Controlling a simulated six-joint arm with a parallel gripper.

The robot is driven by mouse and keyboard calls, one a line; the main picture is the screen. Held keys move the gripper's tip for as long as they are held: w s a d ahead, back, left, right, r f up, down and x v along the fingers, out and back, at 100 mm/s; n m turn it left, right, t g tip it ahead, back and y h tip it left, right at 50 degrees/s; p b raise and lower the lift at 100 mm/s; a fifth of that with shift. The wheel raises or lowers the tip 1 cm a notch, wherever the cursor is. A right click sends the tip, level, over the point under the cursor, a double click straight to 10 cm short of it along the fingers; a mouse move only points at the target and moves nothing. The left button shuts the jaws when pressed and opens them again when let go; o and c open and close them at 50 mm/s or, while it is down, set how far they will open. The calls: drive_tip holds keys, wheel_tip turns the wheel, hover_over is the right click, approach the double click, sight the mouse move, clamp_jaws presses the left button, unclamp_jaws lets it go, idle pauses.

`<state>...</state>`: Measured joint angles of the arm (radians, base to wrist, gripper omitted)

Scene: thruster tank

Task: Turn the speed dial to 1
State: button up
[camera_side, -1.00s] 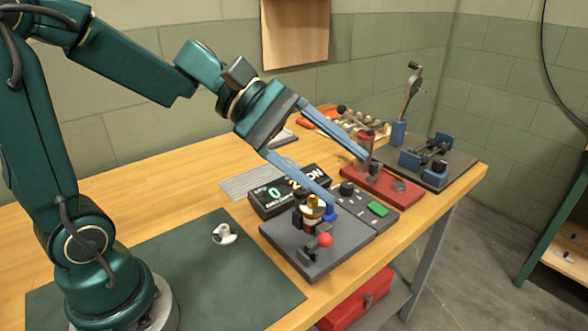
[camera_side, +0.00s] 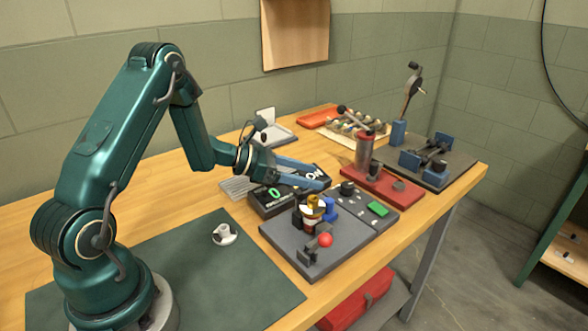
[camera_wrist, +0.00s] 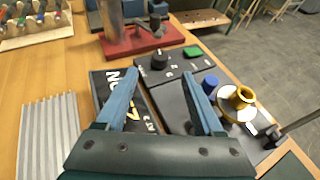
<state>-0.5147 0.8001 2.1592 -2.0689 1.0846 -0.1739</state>
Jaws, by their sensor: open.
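The speed dial is a black knob (camera_side: 347,187) on a dark control panel (camera_side: 363,203), left of a green button (camera_side: 377,208). In the wrist view the dial (camera_wrist: 159,61) shows just beyond and between my fingertips, with small white marks around it; the numbers are too small to read surely. My gripper (camera_side: 321,178) is open and empty, reaching low from the left over the black display box. In the wrist view my gripper (camera_wrist: 160,73) has its two blue fingers spread apart, and they appear clear of the dial.
The display box (camera_side: 268,207) shows a green 0. A dark stand (camera_side: 285,247) with a yellow-topped thruster (camera_side: 313,203), blue knob (camera_side: 330,205) and red ball lever (camera_side: 325,240) is in front. A red-based fixture (camera_side: 385,189) stands behind the panel. A white part (camera_side: 223,236) lies on the mat.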

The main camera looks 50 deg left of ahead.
sight(347, 184)
drive_tip(key=x, duration=0.9)
drive_tip(key=shift+r, duration=0.1)
clamp_jaws()
